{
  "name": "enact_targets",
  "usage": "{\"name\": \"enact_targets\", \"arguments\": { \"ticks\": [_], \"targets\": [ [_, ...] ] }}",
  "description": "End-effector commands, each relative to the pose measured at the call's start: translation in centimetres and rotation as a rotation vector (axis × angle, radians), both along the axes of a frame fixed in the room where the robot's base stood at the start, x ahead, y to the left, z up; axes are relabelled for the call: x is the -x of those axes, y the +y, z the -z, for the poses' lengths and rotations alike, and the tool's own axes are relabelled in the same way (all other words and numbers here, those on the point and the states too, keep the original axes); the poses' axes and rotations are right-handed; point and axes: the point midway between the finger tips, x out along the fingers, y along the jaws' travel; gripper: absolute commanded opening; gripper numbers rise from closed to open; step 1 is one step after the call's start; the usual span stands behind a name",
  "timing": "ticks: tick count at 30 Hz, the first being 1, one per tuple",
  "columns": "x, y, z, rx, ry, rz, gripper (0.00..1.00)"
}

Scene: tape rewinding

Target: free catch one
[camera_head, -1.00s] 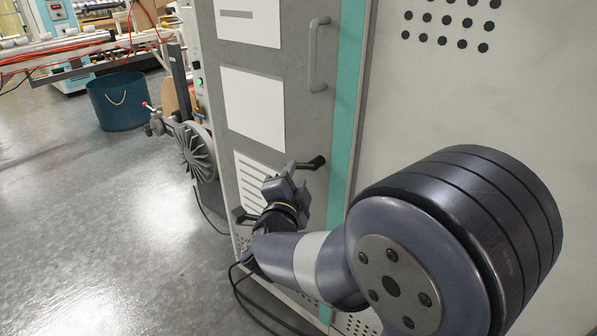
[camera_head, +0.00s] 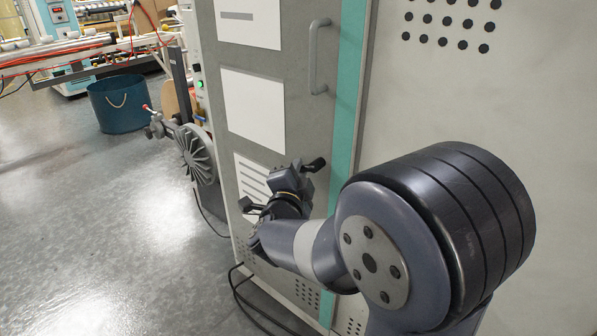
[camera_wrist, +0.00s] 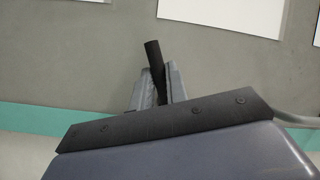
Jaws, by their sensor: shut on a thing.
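My gripper (camera_wrist: 158,80) is shut on a black catch handle (camera_wrist: 153,54) in the wrist view. The handle is a short dark bar that sticks up between the two grey fingers, in front of the grey cabinet door. In the head view the black handle (camera_head: 315,164) shows just right of my gripper (camera_head: 301,171), low on the door (camera_head: 301,120) and near its teal edge strip. My gripper and arm hide the catch's base and part of the door around it.
A grey pull handle (camera_head: 313,55) stands on the upper door. White sheets (camera_head: 253,107) are fixed to the door. A grey finned wheel (camera_head: 196,153) juts out at the cabinet's left. A cable (camera_head: 240,292) lies on the floor. Open floor and a blue bin (camera_head: 118,103) are at left.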

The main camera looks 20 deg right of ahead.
Motion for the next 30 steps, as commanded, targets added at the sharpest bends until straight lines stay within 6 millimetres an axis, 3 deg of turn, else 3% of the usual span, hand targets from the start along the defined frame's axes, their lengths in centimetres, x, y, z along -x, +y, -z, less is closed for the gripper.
{"name": "enact_targets", "arguments": {
  "ticks": [17,30],
  "targets": [
    [0.00,0.01,0.15,-0.007,-0.010,0.001,0.00],
    [-0.20,0.14,-0.03,-0.110,-0.156,0.001,0.00]
  ]
}}
